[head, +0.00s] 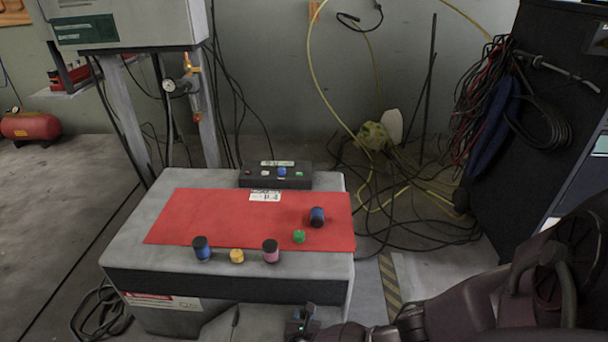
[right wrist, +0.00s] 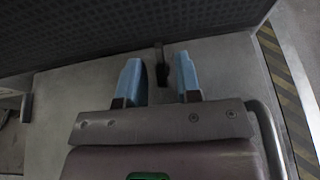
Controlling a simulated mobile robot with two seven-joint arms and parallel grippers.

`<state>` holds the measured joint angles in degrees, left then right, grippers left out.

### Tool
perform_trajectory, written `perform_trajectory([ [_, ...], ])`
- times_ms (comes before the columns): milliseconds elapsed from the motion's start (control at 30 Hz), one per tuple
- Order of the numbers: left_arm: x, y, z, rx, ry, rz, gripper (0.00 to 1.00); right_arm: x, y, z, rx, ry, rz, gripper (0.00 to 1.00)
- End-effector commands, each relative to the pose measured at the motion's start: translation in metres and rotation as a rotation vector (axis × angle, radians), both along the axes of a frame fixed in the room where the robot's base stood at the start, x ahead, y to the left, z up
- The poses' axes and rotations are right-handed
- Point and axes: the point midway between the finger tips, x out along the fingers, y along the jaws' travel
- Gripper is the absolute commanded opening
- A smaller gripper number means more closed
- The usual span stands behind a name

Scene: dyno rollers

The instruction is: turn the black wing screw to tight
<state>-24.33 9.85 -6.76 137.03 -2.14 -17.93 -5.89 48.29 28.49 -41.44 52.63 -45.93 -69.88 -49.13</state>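A small black upright part, which looks like the black wing screw (right wrist: 161,66), shows in the right wrist view at the lower edge of a dark textured panel. My right gripper (right wrist: 159,76) is open, with its two blue fingers on either side of the part and a gap to each. I cannot tell how deep the part lies between the fingers or how far it is turned. In the head view my right gripper (head: 303,318) is low at the bench's front right, and I cannot make out the screw beside it. My left gripper is not in view.
The grey bench (head: 125,255) carries a red mat (head: 200,215) with several small rollers and caps, and a black button box (head: 272,178) at the back. A dark cabinet (head: 530,150) stands at the right. Cables lie on the floor between them.

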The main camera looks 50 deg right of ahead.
Motion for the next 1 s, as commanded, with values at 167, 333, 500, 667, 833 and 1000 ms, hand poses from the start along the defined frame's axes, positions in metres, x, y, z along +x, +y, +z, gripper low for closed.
perform_trajectory([
  [167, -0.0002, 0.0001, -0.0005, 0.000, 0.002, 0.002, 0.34, -0.0004, 0.0003, -0.0002, 0.000, 0.000, 0.000, 0.03],
  [333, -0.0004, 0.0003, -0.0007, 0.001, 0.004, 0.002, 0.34, -0.0002, 0.0000, -0.0001, 0.000, 0.000, 0.000, 0.00],
  [500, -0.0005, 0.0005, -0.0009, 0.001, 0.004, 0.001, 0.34, 0.0003, 0.0001, 0.0001, -0.001, 0.000, -0.006, 0.00],
  [667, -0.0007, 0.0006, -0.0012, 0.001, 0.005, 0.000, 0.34, 0.0017, 0.0010, 0.0004, -0.001, -0.001, -0.043, 0.00],
  [833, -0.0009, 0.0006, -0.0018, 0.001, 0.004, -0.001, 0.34, 0.0035, 0.0023, 0.0000, 0.000, -0.001, -0.134, 0.00],
  [1000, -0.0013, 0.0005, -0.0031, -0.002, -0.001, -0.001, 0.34, 0.0065, 0.0040, -0.0004, -0.002, 0.000, -0.274, 0.00],
])
